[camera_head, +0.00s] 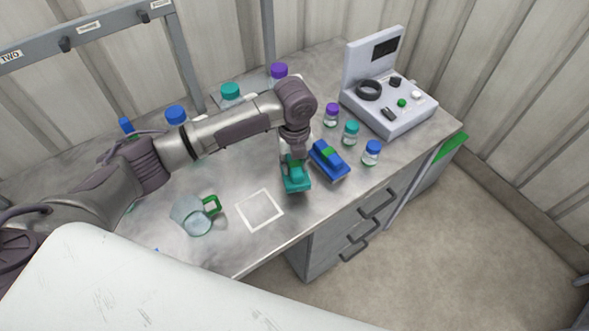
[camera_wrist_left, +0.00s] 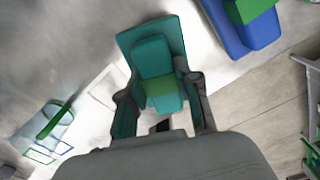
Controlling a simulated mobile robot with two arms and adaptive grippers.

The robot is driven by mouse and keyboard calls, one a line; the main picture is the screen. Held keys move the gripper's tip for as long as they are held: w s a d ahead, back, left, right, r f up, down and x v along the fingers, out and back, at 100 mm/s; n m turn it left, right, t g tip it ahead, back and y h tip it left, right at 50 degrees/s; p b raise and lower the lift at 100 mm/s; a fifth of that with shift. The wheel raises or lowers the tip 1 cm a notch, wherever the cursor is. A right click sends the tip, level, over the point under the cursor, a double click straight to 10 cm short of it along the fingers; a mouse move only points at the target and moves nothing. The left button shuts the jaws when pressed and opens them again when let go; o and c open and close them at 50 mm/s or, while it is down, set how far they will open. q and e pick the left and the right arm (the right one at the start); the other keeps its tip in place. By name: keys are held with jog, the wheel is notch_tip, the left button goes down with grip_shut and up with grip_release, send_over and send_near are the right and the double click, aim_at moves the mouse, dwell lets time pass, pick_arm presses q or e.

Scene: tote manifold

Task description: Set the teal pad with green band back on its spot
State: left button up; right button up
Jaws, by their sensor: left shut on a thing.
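The teal pad with a green band (camera_head: 296,183) is at my left gripper (camera_head: 293,162), whose fingers close on its raised block. In the left wrist view the teal pad (camera_wrist_left: 155,52) sits between the two fingers (camera_wrist_left: 163,98), with its green band near them. I cannot tell whether the pad touches the bench. An empty white square outline (camera_head: 259,209) is marked on the bench, left of the pad and nearer the front edge. It partly shows in the left wrist view (camera_wrist_left: 102,88). My right gripper is not in view.
A blue pad with a green band (camera_head: 329,161) lies close right of the teal pad. Small capped bottles (camera_head: 351,133) and a control box (camera_head: 388,95) stand further right. A clear jug with a green handle (camera_head: 193,215) stands left of the outline.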

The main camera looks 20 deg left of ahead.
aim_at(294, 172)
pick_arm(q)
notch_tip(294, 172, down, 3)
jog(key=shift+f+p, duration=0.2)
jog(key=shift+p, duration=0.35)
jog(key=shift+f, duration=0.3)
jog(key=shift+f, duration=0.15)
jog(key=o, duration=1)
notch_tip(294, 172, up, 12)
jog(key=shift+r+b, duration=0.2)
jog(key=shift+b, duration=0.85)
